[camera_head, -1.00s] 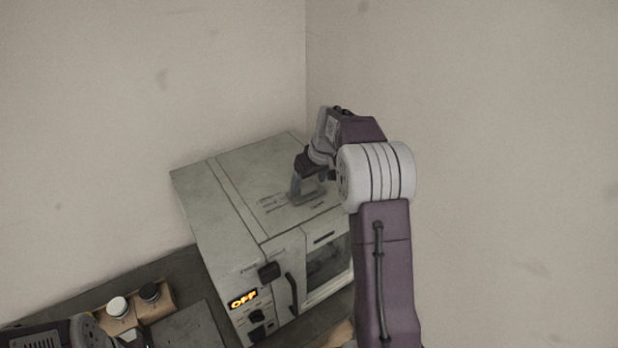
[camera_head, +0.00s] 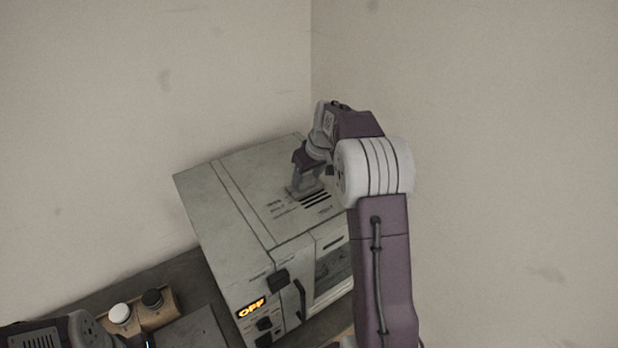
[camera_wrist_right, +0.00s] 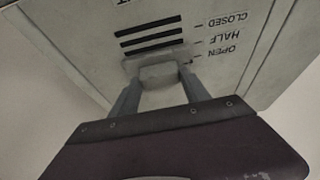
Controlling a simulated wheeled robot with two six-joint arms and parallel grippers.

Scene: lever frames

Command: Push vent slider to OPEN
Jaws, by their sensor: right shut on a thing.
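The vent (camera_head: 316,199) is on the top of a pale grey oven-like box (camera_head: 200,190), with dark slots showing. In the right wrist view the slots (camera_wrist_right: 150,40) lie above the slider plate (camera_wrist_right: 180,53). My right gripper (camera_head: 306,188) is shut on the slider's pale knob (camera_wrist_right: 160,74), one finger on each side. The printed labels CLOSED, HALF and OPEN (camera_wrist_right: 222,53) run down the right side, upside down. The slider's right end is level with the OPEN mark. My left gripper is not in view; only part of my left arm shows at bottom left.
The box's front has a lit OFF display (camera_head: 251,308), dark knobs (camera_head: 264,324) and a handled door (camera_head: 333,272). Walls rise behind and right.

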